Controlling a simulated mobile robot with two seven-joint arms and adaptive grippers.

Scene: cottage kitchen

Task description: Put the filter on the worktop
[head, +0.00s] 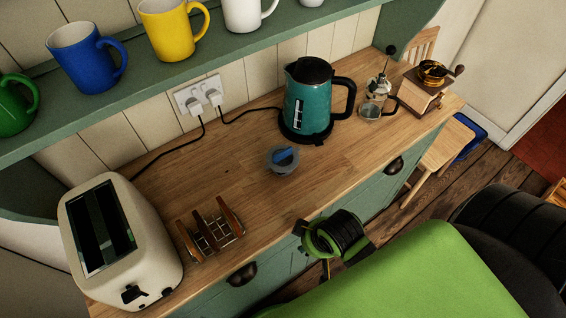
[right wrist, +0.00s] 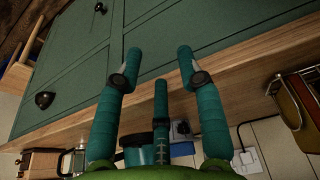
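I cannot identify the filter for certain. A small round grey-blue dish with a bright blue piece in it (head: 283,160) sits on the middle of the worktop (head: 190,175). A glass coffee press with a raised black knob (head: 371,107) stands right of the teal kettle. My right gripper (head: 335,236) is at the worktop's front edge in the head view, its fingers mostly hidden. In the right wrist view its teal fingers (right wrist: 160,66) are spread and empty, in front of the green cabinet fronts. My left gripper is not in view.
The teal kettle (head: 308,101) stands at the back, its cord running to the wall sockets. A cream toaster (head: 118,240) and a toast rack (head: 211,231) are at the left. A coffee grinder (head: 428,88) is at the far right. Worktop around the dish is clear.

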